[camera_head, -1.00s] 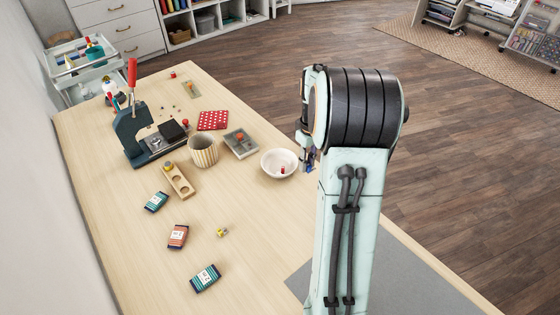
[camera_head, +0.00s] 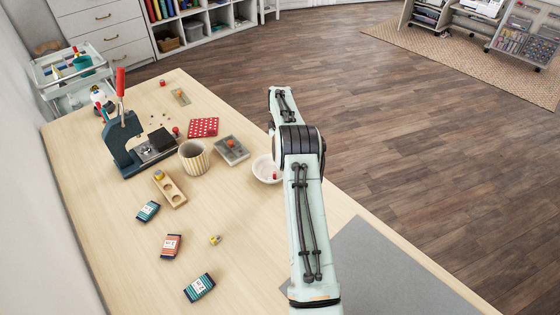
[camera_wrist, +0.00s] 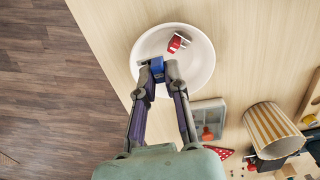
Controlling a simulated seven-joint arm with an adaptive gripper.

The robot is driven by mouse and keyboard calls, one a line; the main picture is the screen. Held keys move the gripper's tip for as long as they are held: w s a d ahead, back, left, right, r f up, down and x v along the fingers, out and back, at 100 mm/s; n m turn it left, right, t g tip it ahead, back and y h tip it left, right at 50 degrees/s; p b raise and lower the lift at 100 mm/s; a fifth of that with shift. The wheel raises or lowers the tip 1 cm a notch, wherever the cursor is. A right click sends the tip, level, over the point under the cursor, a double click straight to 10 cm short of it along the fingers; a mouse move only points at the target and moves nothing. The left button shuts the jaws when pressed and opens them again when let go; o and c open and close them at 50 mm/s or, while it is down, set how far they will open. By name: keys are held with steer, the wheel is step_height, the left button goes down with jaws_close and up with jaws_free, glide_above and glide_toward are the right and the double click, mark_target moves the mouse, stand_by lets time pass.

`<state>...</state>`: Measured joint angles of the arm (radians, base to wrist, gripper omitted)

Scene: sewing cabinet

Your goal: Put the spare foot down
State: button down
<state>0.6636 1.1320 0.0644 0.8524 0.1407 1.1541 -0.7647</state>
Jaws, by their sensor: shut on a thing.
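A small blue piece (camera_wrist: 157,66), which I take to be the spare foot, is between the fingertips of my gripper (camera_wrist: 157,76). The gripper is shut on it, and the fingers cover part of it. In the wrist view, it appears over the near inside of a white bowl (camera_wrist: 204,65); I cannot tell how high. A red and white piece (camera_wrist: 178,43) lies in the bowl, apart from the blue one. In the head view, the bowl (camera_head: 260,170) shows at the table's right edge, partly behind my arm, which hides the gripper.
Left of the bowl are a grey tray (camera_head: 231,156), a striped cup (camera_head: 193,163), a red dotted mat (camera_head: 203,127), a press (camera_head: 124,143) and a wooden holder (camera_head: 175,191). Several small packets lie nearer. The table front (camera_head: 240,270) is mostly clear.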

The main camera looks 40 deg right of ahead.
steer(key=shift+w+d+f, duration=0.1)
steer(key=shift+f, duration=1.6)
steer(key=shift+f, duration=0.1)
steer(key=shift+f, duration=0.5)
steer(key=c, duration=1.2)
jaws_free()
steer(key=shift+o, duration=0.2)
